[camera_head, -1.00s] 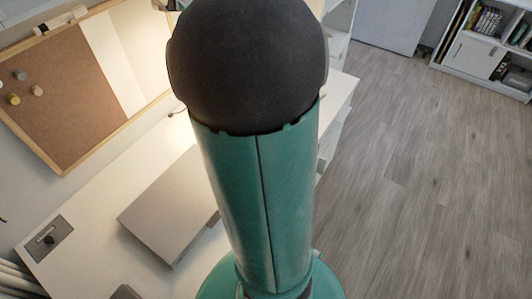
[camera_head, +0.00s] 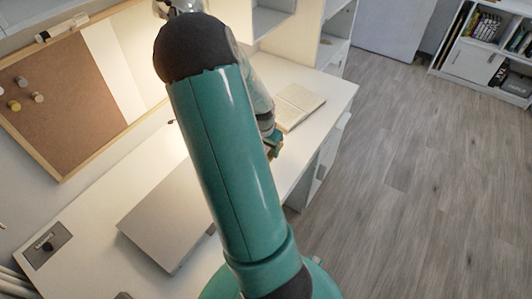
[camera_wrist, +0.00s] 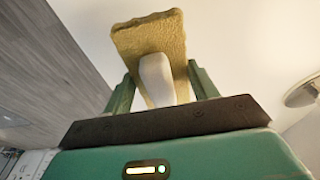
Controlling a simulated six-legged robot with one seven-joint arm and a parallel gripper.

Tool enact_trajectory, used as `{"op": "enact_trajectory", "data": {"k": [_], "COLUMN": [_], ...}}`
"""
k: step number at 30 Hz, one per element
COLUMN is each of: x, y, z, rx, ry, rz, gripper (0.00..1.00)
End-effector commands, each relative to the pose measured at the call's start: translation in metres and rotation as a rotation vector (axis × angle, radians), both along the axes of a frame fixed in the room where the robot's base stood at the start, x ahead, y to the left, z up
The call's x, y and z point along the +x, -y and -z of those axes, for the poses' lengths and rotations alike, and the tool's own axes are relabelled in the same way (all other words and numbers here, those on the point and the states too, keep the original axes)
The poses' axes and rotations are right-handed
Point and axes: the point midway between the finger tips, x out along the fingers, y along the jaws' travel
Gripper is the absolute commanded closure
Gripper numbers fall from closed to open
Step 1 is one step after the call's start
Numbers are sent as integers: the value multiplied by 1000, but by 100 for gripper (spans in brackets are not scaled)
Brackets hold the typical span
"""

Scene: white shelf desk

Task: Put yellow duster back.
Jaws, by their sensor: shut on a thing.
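The yellow duster (camera_wrist: 150,40) has a flat yellow pad and a pale, rounded handle (camera_wrist: 156,76). In the wrist view its handle sits between the two green fingers of my gripper (camera_wrist: 163,88), which is shut on it. The pad sticks out beyond the fingertips. In the head view my gripper (camera_head: 271,141) is small and partly hidden behind my arm, near the right front edge of the white desk (camera_head: 318,98). A small yellowish patch of the duster (camera_head: 276,150) shows there. I cannot tell its height above the desk.
An open book (camera_head: 298,106) lies on the desk just beyond my gripper. A grey flat panel (camera_head: 170,218) lies to the left. A corkboard (camera_head: 75,98) is on the wall at the left. White shelving (camera_head: 335,40) stands at the desk's far end. The wooden floor (camera_head: 420,170) at right is clear.

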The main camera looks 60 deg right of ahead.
Motion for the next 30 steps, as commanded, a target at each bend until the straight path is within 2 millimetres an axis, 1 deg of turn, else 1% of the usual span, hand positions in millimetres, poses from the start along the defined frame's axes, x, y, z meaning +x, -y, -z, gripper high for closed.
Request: {"op": "enact_trajectory", "data": {"k": [2, 8, 12, 14, 26, 27, 29, 30], "x": [4, 9, 9, 9, 10, 10, 10, 10], "y": [6, 14, 14, 14, 13, 13, 13, 13], "z": [9, 20, 42, 48, 53, 53, 53, 53], "rx": [0, 0, 1, 1, -1, -1, -1, -1], "ry": [-2, -1, -2, -2, 1, 1, 1, 1], "rz": [0, 0, 1, 0, 0, 0, 0, 0], "gripper": [63, 63, 63, 63, 63, 36, 24, 20]}}
